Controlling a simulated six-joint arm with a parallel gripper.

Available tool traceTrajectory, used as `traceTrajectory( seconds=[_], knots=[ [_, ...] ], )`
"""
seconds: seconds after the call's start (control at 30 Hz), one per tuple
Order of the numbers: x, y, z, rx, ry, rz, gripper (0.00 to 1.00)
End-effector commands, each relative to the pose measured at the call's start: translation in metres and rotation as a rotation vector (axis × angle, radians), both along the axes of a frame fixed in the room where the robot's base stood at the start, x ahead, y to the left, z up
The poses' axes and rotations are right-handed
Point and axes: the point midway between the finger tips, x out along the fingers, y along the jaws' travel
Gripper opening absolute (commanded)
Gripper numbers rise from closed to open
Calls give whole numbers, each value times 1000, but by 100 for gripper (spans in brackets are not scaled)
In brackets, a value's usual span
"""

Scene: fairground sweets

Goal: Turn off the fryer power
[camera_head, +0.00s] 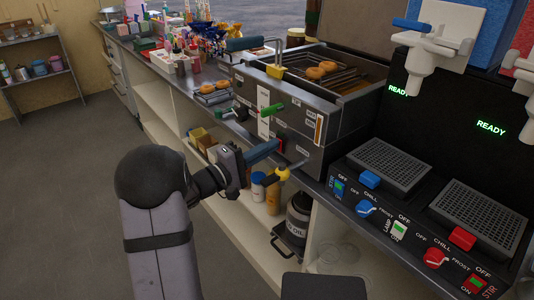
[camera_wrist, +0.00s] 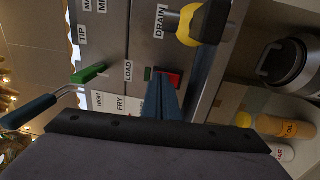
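The fryer (camera_head: 345,108) is a grey metal box with a front panel at the centre of the head view. A small red and green rocker switch (camera_wrist: 172,78) is on its panel, between the LOAD and DRAIN labels in the wrist view. A bit of its red (camera_head: 281,146) shows in the head view, beside my fingertips. My gripper (camera_head: 276,147) has its blue fingers together, with nothing seen between them. In the wrist view the fingertips (camera_wrist: 165,80) overlap the switch's lower part. I cannot tell whether they touch it.
A yellow and black drain handle (camera_wrist: 190,30) sticks out close to my fingers; it also shows in the head view (camera_head: 283,174). A green-handled lever (camera_wrist: 88,74) and a blue-handled lever (camera_wrist: 30,112) project nearby. Bottles and an oil pot (camera_head: 298,218) stand on the shelf below.

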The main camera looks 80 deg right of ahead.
Motion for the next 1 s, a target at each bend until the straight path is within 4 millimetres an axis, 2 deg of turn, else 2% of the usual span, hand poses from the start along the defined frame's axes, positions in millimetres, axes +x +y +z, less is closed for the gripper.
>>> traceTrajectory(
  seconds=[0.03,0.27,0.47,0.67,1.0],
  knots=[
    [-3,-2,7,0,-14,-4,0],
    [-4,-2,8,-5,-10,-6,0],
    [5,5,9,-7,-9,-4,0],
    [28,27,9,-3,-8,3,0],
    [75,74,15,3,-8,4,0]
  ],
)
